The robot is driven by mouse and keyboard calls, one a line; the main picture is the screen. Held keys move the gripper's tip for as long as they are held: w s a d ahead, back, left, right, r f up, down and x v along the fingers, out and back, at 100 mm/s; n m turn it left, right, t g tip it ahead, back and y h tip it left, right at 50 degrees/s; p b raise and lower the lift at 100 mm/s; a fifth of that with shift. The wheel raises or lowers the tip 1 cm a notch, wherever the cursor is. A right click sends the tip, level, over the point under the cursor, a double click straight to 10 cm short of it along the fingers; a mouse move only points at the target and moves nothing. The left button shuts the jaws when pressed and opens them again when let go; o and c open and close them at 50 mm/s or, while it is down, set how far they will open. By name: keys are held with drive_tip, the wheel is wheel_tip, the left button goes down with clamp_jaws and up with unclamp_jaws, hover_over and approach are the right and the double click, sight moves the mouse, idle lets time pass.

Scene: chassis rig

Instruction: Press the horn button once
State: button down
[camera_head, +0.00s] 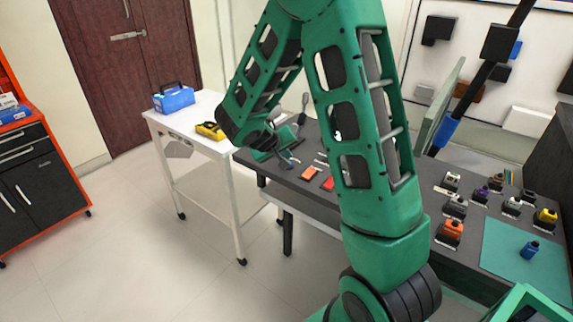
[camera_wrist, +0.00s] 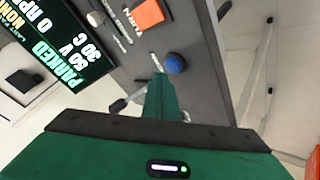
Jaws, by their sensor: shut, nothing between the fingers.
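In the wrist view, a round blue button (camera_wrist: 175,63) sits on a dark grey panel (camera_wrist: 195,90). I cannot read a horn label on it, so I cannot tell whether it is the horn button. My gripper (camera_wrist: 159,78) is shut and empty, its green fingertips pointing at the panel just left of and below the blue button in the picture. Whether the tips touch anything is unclear. In the head view, my gripper is over the far left part of the grey bench (camera_head: 290,180), partly hidden by my arm.
In the wrist view, an orange block (camera_wrist: 149,14), a white knob (camera_wrist: 95,18) and a lit display (camera_wrist: 65,45) reading PARKED are nearby. In the head view, a white table (camera_head: 205,140) holds a blue box (camera_head: 174,98). Several small bottles and a teal mat (camera_head: 510,262) are right.

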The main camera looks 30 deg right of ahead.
drive_tip(key=shift+f, duration=0.15)
idle(0.7)
drive_tip(key=shift+s+f, duration=0.1)
drive_tip(key=shift+f, duration=0.15)
drive_tip(key=shift+f, duration=0.4)
idle(0.9)
drive_tip(key=shift+r, duration=0.85)
drive_tip(key=shift+r, duration=2.5)
